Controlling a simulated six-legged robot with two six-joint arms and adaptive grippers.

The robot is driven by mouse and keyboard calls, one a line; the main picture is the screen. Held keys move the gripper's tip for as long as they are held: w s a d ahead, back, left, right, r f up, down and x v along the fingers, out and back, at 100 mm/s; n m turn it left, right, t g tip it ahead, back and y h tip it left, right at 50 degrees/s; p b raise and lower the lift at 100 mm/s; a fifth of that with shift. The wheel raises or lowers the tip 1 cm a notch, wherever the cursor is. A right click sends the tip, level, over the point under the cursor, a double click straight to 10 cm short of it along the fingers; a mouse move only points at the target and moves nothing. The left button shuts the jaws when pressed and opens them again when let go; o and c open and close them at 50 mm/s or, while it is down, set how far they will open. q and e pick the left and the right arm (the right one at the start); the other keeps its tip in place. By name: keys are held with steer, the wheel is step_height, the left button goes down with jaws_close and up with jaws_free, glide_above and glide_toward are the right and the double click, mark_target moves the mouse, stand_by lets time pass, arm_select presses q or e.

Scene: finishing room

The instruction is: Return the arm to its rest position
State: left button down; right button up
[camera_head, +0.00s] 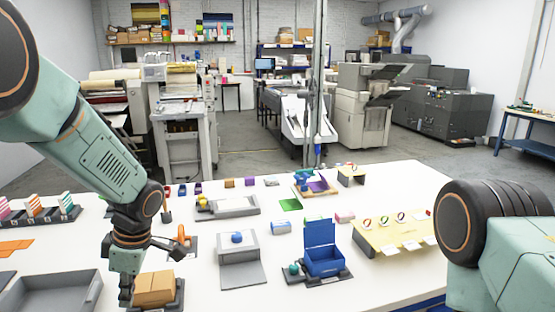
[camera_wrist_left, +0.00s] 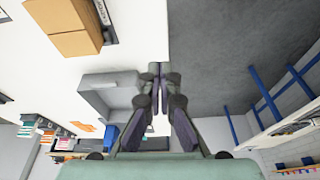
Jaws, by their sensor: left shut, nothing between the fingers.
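My left arm, pale green with black joints, comes in from the left in the head view and bends down over the white table (camera_head: 215,290). My left gripper (camera_head: 125,290) points downward, just left of an orange-brown box (camera_head: 155,287) on a dark base. In the left wrist view the two fingers (camera_wrist_left: 158,72) meet, shut with nothing between them. Of my right arm only a black joint and green link show at the right edge; its gripper is out of view.
A grey tray (camera_head: 40,284) lies left of the left gripper and shows in the wrist view (camera_wrist_left: 92,101). An orange object (camera_head: 182,236), a grey stand with a blue ball (camera_head: 237,238) and an open blue box (camera_head: 324,261) stand to its right. Colored racks (camera_head: 66,202) stand behind left.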

arm_select(q)
steer(key=s+d+f+m+h+b, duration=0.1)
steer(key=s+d+f+m+b, duration=0.2)
steer(key=f, duration=0.6)
steer(key=s+d+f+m+h+b, duration=0.1)
steer(key=s+f+m+b, duration=0.15)
steer(key=s+f, duration=0.45)
steer(key=s+d+f+m+h+b, duration=0.1)
steer(key=s+d+f+m+b, duration=0.2)
steer(key=f, duration=0.7)
steer(key=s+f+m+b, duration=0.7)
steer(key=s+f+m, duration=0.4)
steer(key=s, duration=0.6)
steer(key=shift+s+f+t, duration=0.4)
steer(key=shift+f, duration=0.45)
steer(key=shift+a, duration=0.15)
steer(key=c, duration=2)
jaws_free()
steer(key=shift+c, duration=0.2)
